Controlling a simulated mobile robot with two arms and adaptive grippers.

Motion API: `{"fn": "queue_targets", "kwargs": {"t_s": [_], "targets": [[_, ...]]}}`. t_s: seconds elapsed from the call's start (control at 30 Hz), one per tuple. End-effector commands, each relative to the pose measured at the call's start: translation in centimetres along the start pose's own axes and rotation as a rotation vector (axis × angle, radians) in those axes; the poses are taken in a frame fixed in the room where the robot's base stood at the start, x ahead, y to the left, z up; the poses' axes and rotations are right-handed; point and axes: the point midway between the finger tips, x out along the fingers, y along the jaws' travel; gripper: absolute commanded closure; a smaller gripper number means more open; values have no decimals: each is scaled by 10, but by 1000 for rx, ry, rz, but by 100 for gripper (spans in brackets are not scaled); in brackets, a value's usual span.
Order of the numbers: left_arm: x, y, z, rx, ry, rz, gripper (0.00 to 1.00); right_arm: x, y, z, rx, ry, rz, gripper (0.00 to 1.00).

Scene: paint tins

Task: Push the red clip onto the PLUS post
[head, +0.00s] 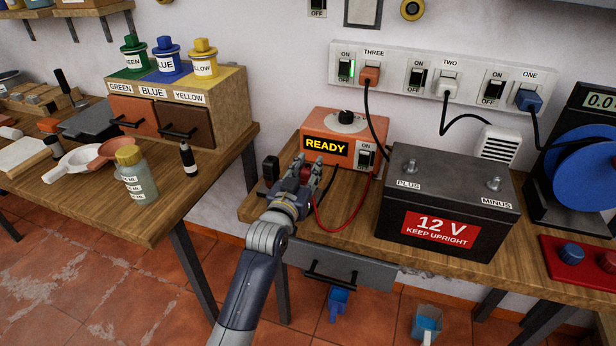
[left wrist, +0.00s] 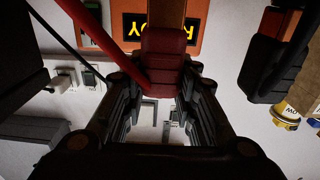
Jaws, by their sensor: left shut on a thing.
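The red clip (left wrist: 168,58) sits between the fingers of my left gripper (head: 301,182) in the left wrist view; the gripper is shut on it. In the head view the fingers largely hide the clip. My left gripper is in front of the orange charger (head: 318,123), to the left of the black 12 V battery (head: 394,222) and apart from it. The PLUS post (head: 411,167) stands bare on the battery's top left. The MINUS post (head: 494,183) is at its top right. My right gripper is out of view.
A red cable (head: 323,228) loops in front of the charger. A black clip (head: 270,168) stands left of my gripper. The charger's display reads READY. A red board (head: 583,258) lies right of the battery. A power strip (head: 434,62) is on the wall.

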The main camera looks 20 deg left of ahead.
Motion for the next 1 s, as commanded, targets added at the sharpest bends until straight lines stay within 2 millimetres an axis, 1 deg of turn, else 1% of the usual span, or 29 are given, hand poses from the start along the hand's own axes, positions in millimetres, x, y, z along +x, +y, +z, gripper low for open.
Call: {"fn": "queue_targets", "kwargs": {"t_s": [0.17, 0.27, 0.47, 0.67, 0.73, 0.87, 1.0], "targets": [[0, 0, -2, 0, 1, 0, 98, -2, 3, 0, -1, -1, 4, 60], [0, 0, -7, 0, 2, 0, 98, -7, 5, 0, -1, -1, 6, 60], [0, 0, -23, 1, 2, 0, 98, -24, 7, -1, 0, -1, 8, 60], [0, 0, -42, 1, 1, 0, 98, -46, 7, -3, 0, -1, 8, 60], [-10, -12, -41, 6, -4, -2, 98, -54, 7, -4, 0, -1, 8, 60], [-33, -34, -44, 7, -3, -2, 98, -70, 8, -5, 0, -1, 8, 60], [-59, -59, -48, 8, -4, 0, 98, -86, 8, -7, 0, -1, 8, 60]]}}
